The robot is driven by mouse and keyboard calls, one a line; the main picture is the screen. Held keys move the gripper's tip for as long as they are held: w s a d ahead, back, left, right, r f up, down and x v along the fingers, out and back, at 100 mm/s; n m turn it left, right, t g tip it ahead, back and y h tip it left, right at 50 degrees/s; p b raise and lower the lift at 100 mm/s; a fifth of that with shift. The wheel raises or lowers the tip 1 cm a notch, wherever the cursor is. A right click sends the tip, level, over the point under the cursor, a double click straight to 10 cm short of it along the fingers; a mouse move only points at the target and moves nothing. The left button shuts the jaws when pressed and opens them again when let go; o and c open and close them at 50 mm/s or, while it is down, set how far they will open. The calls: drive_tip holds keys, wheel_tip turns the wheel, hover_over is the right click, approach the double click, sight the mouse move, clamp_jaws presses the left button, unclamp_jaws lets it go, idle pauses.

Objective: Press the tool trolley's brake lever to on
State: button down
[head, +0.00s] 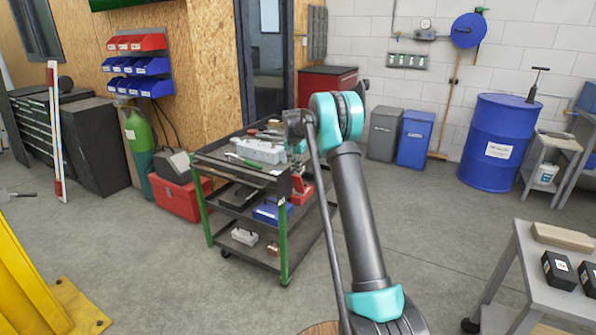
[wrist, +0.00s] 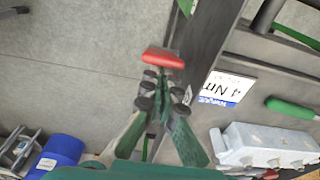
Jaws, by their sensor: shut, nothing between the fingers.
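The tool trolley (head: 234,173) stands mid-floor in the head view, with a dark tray top, shelves and green legs. Its dark edge (wrist: 207,35) crosses the wrist view. A red grip (wrist: 163,58), which looks like the brake lever's end, lies just beyond my fingertips beside that edge. My gripper (wrist: 162,82) is shut and empty, pointing at the red grip. I cannot tell whether they touch. The lever's on or off position is not readable. In the head view my arm hides the trolley's right end and much of my gripper.
On the trolley are a grey box (wrist: 265,145), a green-handled tool (wrist: 290,107) and a white label (wrist: 228,88). A blue drum (head: 494,145) and blue bin (head: 416,138) stand at the back right. A grey table (head: 535,262) is front right.

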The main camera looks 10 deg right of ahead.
drive_tip(key=shift+s+a+f+t+h, duration=0.25)
drive_tip(key=shift+s+a+t+h, duration=0.25)
drive_tip(key=shift+s+a+t, duration=0.3)
drive_tip(key=s+a+f+t+h, duration=0.3)
drive_tip(key=s+a+f+t, duration=0.1)
drive_tip(key=s+f, duration=0.2)
drive_tip(key=shift+s+a+f+t+h, duration=0.2)
drive_tip(key=shift+f+t+h, duration=0.1)
drive_tip(key=shift+f, duration=0.2)
drive_tip(key=shift+s+f, duration=0.15)
